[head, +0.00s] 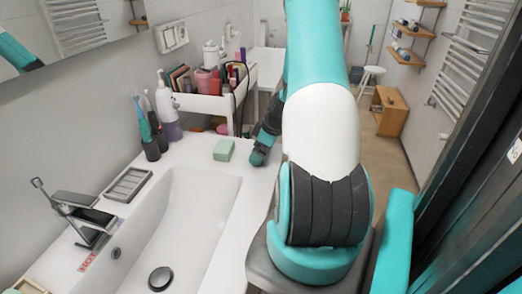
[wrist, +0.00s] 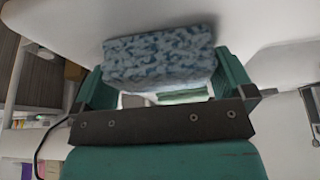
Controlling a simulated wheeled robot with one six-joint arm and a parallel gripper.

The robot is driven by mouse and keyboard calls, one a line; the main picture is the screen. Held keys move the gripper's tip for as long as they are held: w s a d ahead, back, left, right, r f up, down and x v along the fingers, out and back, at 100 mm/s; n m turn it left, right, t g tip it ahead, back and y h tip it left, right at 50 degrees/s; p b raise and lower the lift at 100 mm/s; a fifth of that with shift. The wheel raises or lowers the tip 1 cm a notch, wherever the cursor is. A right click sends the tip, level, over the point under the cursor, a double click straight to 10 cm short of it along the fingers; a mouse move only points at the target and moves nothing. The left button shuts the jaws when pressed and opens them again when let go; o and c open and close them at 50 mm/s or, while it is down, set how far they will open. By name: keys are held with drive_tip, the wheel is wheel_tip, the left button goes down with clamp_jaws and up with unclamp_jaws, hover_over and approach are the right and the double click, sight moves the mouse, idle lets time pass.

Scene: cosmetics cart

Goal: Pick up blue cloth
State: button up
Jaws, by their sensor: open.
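A blue mottled cloth (wrist: 160,52), folded into a thick block, shows in the upper middle of the wrist view on a white surface. My gripper (wrist: 162,72) is open, with one teal finger to each side of the cloth. The cloth appears between or just beyond the fingertips; I cannot tell whether they touch it. In the head view my gripper (head: 261,153) is low over the right edge of the white counter, partly hidden by my arm. I cannot make out the cloth in the head view.
A green block (head: 223,150) sits on the counter just left of my gripper. The sink basin (head: 222,200) lies nearer, with a grey soap dish (head: 128,184) on its left. Bottles (head: 168,112) and a white cart (head: 208,105) with cosmetics stand behind.

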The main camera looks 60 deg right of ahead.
drive_tip(key=c, duration=0.7)
drive_tip(key=shift+o, duration=0.2)
drive_tip(key=shift+r, duration=0.15)
wheel_tip(320, 180, up, 20)
drive_tip(key=b, duration=0.2)
